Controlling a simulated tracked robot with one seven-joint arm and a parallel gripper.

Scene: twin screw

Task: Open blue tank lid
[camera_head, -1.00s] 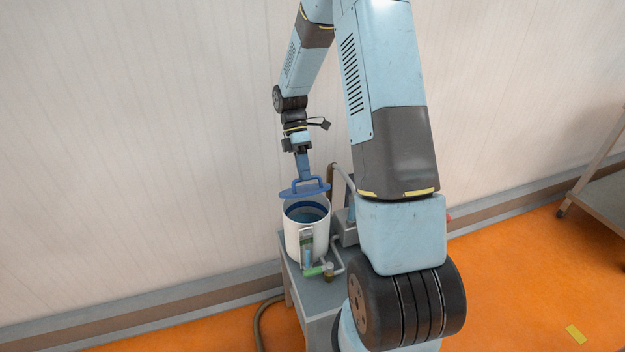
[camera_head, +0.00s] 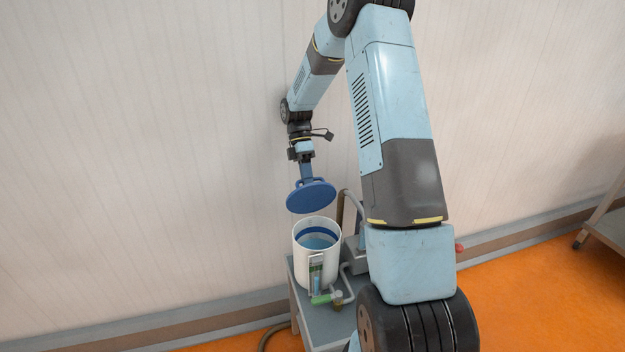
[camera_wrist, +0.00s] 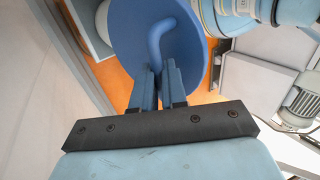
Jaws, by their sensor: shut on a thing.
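The blue lid (camera_head: 311,196) hangs in the air above the white tank (camera_head: 316,265), clear of its rim and tilted so its flat round face shows. My gripper (camera_head: 306,177) is shut on the lid's handle from above. In the wrist view the lid (camera_wrist: 140,45) fills the upper middle, and my gripper's fingers (camera_wrist: 158,75) are closed at its curved bar handle. The tank stands open, with blue liquid (camera_head: 318,242) inside. Part of the tank's white wall (camera_wrist: 101,20) shows past the lid in the wrist view.
The tank stands on a small grey stand (camera_head: 332,325) against the pale wall. Pipes, a green fitting (camera_head: 322,299) and a pump-like unit crowd its right side. A grey motor (camera_wrist: 302,102) shows in the wrist view. A metal table (camera_head: 605,220) stands far right over orange floor.

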